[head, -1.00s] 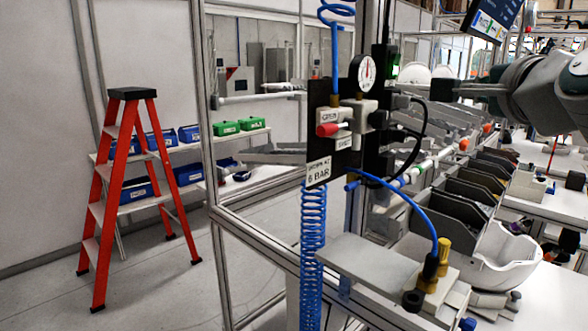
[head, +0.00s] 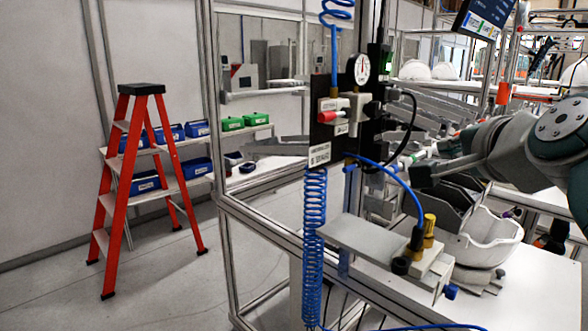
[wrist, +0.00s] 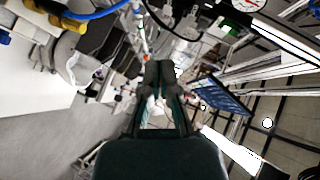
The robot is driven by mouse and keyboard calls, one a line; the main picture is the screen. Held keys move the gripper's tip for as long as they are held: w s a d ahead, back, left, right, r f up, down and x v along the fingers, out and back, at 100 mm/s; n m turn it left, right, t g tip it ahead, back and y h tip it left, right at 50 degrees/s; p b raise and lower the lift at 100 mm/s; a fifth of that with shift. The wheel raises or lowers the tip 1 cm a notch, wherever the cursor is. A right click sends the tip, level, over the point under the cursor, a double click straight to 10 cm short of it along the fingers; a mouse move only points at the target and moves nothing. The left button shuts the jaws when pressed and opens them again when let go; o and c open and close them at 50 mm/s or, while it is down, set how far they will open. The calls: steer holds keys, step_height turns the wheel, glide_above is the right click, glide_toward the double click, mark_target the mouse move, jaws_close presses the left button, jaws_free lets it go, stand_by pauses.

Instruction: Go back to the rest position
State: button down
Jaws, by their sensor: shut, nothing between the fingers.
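My gripper (head: 424,176) reaches in from the right in the head view, above and behind the work table. In the wrist view my gripper (wrist: 160,72) shows its two dark fingers together, with nothing held between them. A white helmet shell (head: 484,240) sits on the table below my arm. The shell also shows at the upper left of the wrist view (wrist: 84,70). Part of the shell area is hidden behind the valve block and bins.
A pneumatic panel with a gauge (head: 360,68) and blue hoses (head: 315,225) stands left of my gripper on an aluminium frame. A red stepladder (head: 130,180) stands at left. Dark bins (head: 455,205) are near my arm.

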steer(key=s+a+f+n+g, duration=0.2)
steer(key=s+f+n+g, duration=0.1)
steer(key=f, duration=0.7)
steer(key=s+a+f+n+g, duration=0.1)
steer(key=s+f+n+g, duration=0.2)
steer(key=s+f+n, duration=0.3)
steer(key=s+a+f+n+g, duration=0.2)
steer(key=s+f, duration=0.4)
steer(key=f, duration=0.9)
steer(key=n+g, duration=0.1)
steer(key=n, duration=0.1)
steer(key=shift+a+n+h, duration=0.3)
steer(key=shift+a+h, duration=0.05)
steer(key=shift+h, duration=0.05)
